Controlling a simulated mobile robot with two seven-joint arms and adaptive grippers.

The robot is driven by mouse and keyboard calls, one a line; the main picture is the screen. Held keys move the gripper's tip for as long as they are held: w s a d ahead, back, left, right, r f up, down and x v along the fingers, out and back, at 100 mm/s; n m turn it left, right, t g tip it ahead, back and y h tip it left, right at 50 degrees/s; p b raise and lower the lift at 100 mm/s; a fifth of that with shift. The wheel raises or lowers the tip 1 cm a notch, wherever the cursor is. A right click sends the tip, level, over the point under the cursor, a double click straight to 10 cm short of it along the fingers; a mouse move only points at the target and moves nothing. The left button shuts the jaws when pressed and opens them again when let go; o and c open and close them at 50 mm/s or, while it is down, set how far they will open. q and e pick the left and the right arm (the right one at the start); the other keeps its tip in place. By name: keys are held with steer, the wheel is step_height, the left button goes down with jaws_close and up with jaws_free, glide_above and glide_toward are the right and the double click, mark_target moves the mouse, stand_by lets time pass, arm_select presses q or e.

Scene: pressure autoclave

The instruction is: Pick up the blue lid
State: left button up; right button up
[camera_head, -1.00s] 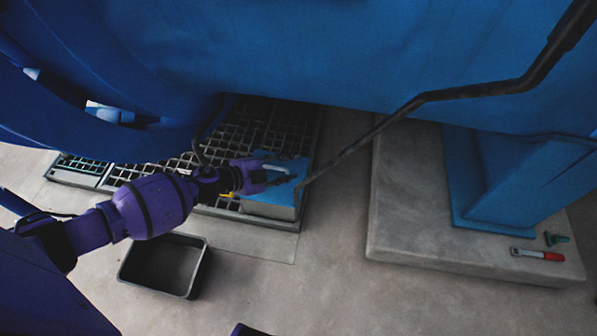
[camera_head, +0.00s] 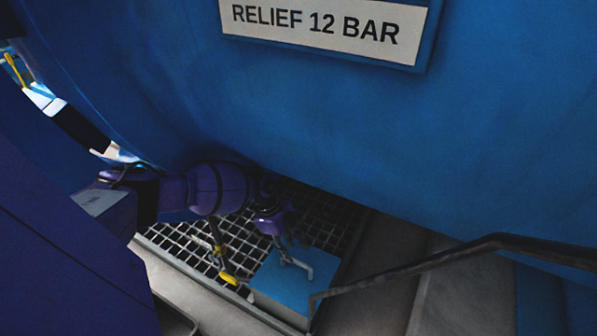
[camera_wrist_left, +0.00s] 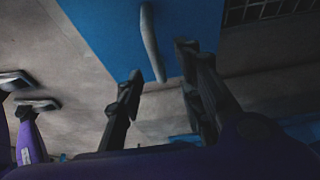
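The blue lid (camera_head: 312,263) is a flat blue plate with a pale bar handle (camera_head: 296,264), lying on top of a box on the floor grating. My left gripper (camera_head: 282,243) is just above the handle, at its far left end, with the arm coming in from the left. In the left wrist view the dark fingers of my left gripper (camera_wrist_left: 161,60) are spread apart. The handle (camera_wrist_left: 151,42) lies ahead and between them, over the blue lid (camera_wrist_left: 110,30), with no grip visible. My right gripper is not in view.
A large blue vessel (camera_head: 330,130) with a relief sign (camera_head: 322,30) hangs close above my arm. A dark bent pipe (camera_head: 430,262) crosses at the right, reaching near the box. A yellow-handled fitting (camera_head: 229,278) is left of the lid.

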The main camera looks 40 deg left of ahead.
mark_target(296, 260)
arm_select(q)
steer(key=b+x, duration=0.1)
steer(key=x, duration=0.1)
steer(key=b+x, duration=0.1)
steer(key=x, duration=0.1)
steer(key=b+x, duration=0.2)
steer(key=shift+s+f, duration=0.25)
steer(key=shift+f, duration=0.05)
steer(key=shift+d+f, duration=0.1)
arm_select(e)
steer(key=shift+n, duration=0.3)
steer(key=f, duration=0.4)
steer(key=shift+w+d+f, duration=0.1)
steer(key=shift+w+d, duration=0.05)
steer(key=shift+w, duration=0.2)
arm_select(q)
steer(key=c, duration=0.8)
jaws_close()
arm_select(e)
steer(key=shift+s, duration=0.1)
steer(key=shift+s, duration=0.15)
arm_select(q)
steer(key=shift+w+r, duration=0.15)
steer(key=shift+r, duration=0.1)
